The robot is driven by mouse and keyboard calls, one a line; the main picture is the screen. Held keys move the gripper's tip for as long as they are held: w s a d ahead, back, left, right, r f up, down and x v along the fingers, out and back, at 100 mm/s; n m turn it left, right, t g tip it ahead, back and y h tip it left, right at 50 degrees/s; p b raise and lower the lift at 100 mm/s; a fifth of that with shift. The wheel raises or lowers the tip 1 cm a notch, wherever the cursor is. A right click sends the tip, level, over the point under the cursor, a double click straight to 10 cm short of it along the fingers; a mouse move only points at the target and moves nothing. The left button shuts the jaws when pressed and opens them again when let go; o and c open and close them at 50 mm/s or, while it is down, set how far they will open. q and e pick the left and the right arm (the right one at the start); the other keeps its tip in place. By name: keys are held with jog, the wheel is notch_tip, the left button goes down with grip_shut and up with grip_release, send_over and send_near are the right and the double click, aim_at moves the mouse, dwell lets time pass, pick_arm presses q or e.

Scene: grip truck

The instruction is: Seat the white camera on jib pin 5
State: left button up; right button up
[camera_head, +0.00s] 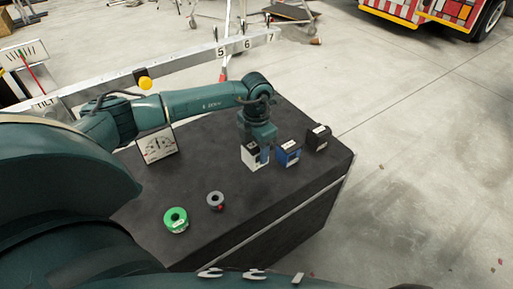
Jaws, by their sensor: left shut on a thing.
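The white camera (249,157) is a small white box near the right part of the dark table top. My left gripper (259,148) comes down over it from above and is shut on it. I cannot tell whether the camera still touches the table. The jib (181,65) is a long pale beam behind the table, with number labels 5 (221,51), 6 and 7 toward its right end. My right gripper is not in view.
A blue camera (288,153) and a black camera (318,138) stand just right of the white one. A green roll (175,220) and a grey roll (215,201) lie nearer on the table (245,205). A dial gauge (158,145) stands at the back left.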

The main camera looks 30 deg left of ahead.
pick_arm(q)
jog(key=shift+r+p, duration=2.45)
jog(key=shift+r, duration=1.15)
